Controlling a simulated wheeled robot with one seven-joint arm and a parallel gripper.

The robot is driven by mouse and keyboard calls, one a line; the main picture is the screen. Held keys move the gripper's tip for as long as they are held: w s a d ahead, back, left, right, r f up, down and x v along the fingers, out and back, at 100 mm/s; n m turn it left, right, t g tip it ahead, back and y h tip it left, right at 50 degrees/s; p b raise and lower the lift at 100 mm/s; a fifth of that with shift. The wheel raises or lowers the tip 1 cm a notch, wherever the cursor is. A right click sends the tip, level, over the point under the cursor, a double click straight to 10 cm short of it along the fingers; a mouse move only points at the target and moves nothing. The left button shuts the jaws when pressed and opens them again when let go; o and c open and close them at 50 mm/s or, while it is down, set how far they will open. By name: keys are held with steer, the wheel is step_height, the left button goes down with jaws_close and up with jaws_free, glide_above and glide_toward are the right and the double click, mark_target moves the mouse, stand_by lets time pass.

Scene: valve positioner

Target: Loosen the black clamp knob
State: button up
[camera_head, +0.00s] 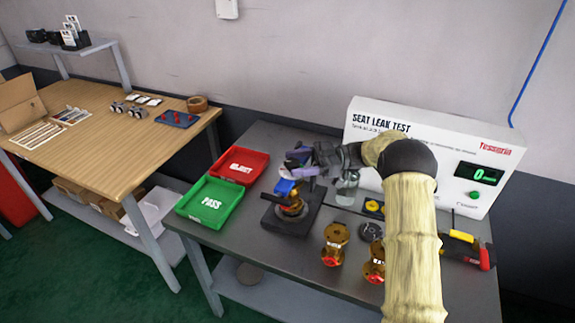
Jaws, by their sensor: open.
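My gripper (299,162), dark with purplish finger parts, is open just above the valve fixture on the grey bench. The fixture has a black square base (283,222) and holds a brass valve (293,207) with a blue part (285,187) on top. The gripper is very close to the blue part; I cannot tell if they touch. I cannot make out the black clamp knob; the gripper and wrist cover part of the fixture's top and back.
A red REJECT tray (239,167) and green PASS tray (211,202) lie left of the fixture. Brass valves (335,244) stand at the front right, near a black disc (370,231). A clear bottle (347,188) and the white SEAT LEAK TEST unit (400,122) are behind.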

steer(key=v, duration=0.4)
step_height(320, 180, up, 7)
steer(key=s+a+m+t+b, duration=0.25)
steer(key=m+t+b, duration=0.35)
steer(key=t+b, duration=0.45)
steer(key=s+d+f+m+t+h+b, duration=0.2)
steer(key=s+f+m+t+h, duration=0.1)
steer(key=s, duration=0.3)
steer(key=s+d+f+m+t+h+b, duration=0.2)
steer(key=s+d+f+m+t+h, duration=0.1)
steer(key=s+m+t+h, duration=0.1)
steer(key=shift+s+d+f+m+t+h+b, duration=0.15)
steer(key=shift+s+f+m+t+h+b, duration=0.25)
steer(key=shift+s+m+t, duration=0.45)
